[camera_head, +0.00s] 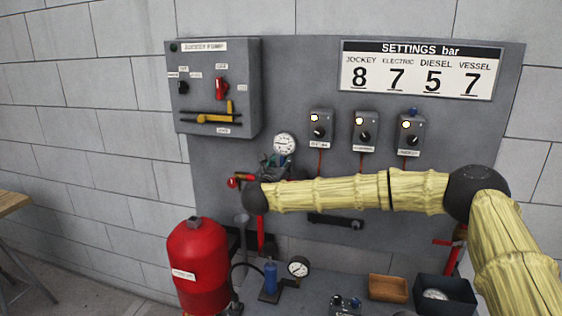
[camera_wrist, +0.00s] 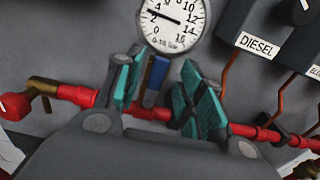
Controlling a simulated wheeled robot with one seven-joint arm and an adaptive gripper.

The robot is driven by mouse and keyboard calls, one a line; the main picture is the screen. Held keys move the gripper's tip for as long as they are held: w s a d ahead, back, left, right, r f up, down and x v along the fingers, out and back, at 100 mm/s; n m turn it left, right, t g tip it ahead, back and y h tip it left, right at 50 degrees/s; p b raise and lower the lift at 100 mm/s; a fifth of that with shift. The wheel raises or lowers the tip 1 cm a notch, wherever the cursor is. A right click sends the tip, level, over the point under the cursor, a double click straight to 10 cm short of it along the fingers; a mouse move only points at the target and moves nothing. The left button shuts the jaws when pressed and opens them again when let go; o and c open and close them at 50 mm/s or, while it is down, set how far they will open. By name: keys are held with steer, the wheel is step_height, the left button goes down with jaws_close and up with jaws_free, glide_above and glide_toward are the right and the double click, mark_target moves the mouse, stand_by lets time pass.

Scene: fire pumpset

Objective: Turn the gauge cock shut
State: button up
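The pressure gauge (camera_wrist: 175,22) has a white dial and stands above a red pipe (camera_wrist: 150,112). Below it, in the wrist view, is the gauge cock with a blue handle (camera_wrist: 157,72), roughly in line with the brass stem under it. My gripper (camera_wrist: 162,70) is open. Its teal fingers stand on either side of the blue handle, with visible gaps to both. I cannot tell how deep the fingertips reach. In the head view, my gripper (camera_head: 274,164) is just below the gauge (camera_head: 285,143) and mostly hides the cock.
A brass fitting with a red handle (camera_wrist: 15,105) is left of my gripper. Three small control boxes (camera_head: 362,132) are on the panel at right, with copper-coloured lines below. A grey control cabinet (camera_head: 245,60) is at upper left. A red tank (camera_head: 198,265) stands below left.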

steer(key=shift+w+d+f, duration=0.15)
steer(key=shift+w+f, duration=0.05)
steer(key=shift+w, duration=0.45)
steer(key=shift+s, duration=0.1)
steer(key=shift+r, duration=0.1)
jaws_close()
